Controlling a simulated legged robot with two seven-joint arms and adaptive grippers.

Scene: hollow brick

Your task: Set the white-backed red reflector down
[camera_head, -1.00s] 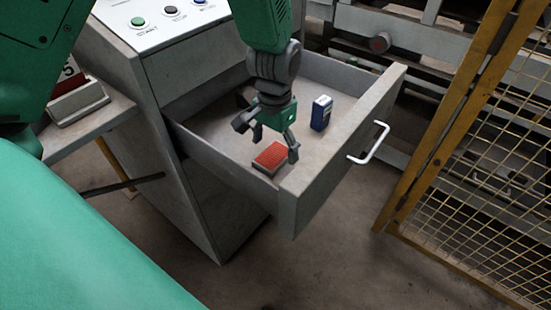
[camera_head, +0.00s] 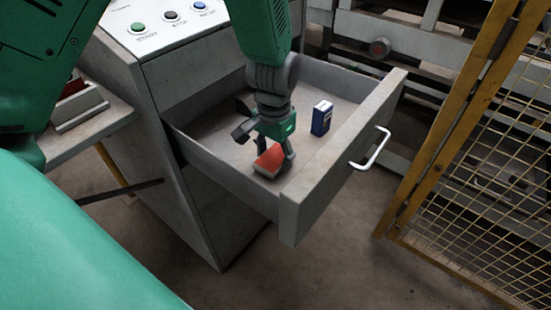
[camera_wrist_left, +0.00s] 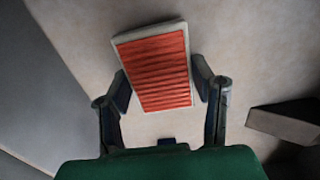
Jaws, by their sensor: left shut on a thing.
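The red reflector (camera_head: 268,160) with its pale backing is inside the open drawer (camera_head: 222,160), near the front corner. It looks tilted in the head view; I cannot tell whether it touches the drawer floor. My left gripper (camera_head: 273,160) is shut on it from above. In the left wrist view, the reflector (camera_wrist_left: 158,68) shows its ribbed red face and pale rim, with a finger of the left gripper (camera_wrist_left: 163,90) at each side edge. Part of it is hidden by the fingers in the head view. My right gripper is not in view.
A blue and white box (camera_head: 321,117) stands in the drawer to the right. The drawer front (camera_head: 340,150) has a white handle (camera_head: 372,150). A cabinet with buttons (camera_head: 165,25) stands behind, a grey shelf (camera_head: 88,130) at left, a yellow mesh fence (camera_head: 470,150) at right.

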